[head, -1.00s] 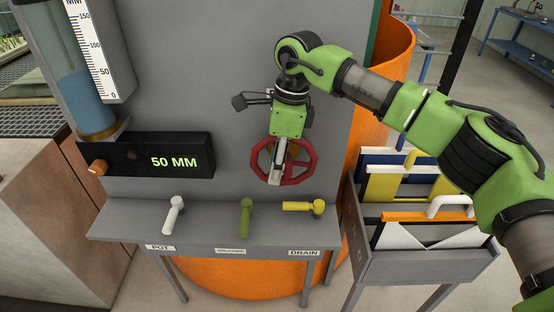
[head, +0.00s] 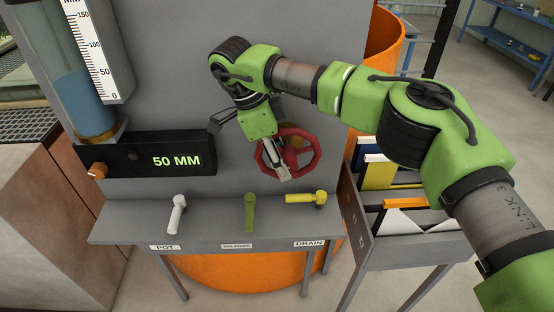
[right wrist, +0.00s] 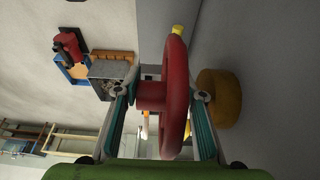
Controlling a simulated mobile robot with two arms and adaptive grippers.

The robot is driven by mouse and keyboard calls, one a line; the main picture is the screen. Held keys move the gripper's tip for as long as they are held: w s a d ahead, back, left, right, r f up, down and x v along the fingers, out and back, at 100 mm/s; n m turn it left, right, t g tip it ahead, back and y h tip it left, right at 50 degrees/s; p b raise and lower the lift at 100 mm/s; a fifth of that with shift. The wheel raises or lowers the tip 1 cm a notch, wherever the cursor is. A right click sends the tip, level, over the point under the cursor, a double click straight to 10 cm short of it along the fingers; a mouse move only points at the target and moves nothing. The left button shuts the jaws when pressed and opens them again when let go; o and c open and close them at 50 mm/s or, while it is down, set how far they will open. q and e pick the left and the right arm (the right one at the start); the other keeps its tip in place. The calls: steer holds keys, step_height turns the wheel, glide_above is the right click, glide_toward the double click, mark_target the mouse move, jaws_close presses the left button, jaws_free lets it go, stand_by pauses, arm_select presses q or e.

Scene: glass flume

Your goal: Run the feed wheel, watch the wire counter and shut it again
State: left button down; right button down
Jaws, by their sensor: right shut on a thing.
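The red feed wheel (head: 312,152) is on the grey panel, right of the counter. My right gripper (head: 280,168) is at the wheel's left and lower-left rim, tilted, and shut on it. In the right wrist view the wheel (right wrist: 174,90) stands between the two fingers of the gripper (right wrist: 165,95), with the brass-coloured hub (right wrist: 218,97) beside it. My left gripper is not in view.
A gauge tube (head: 90,105) with blue water and a white scale (head: 98,50) stands at the left. On the ledge below are a white lever (head: 176,214), a green lever (head: 250,212) and a yellow lever (head: 306,198). A grey bin (head: 372,236) with panels stands at the right.

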steer(key=c, duration=1.3)
jaws_free()
steer(key=shift+a+f, duration=0.1)
steer(key=v, duration=1.2)
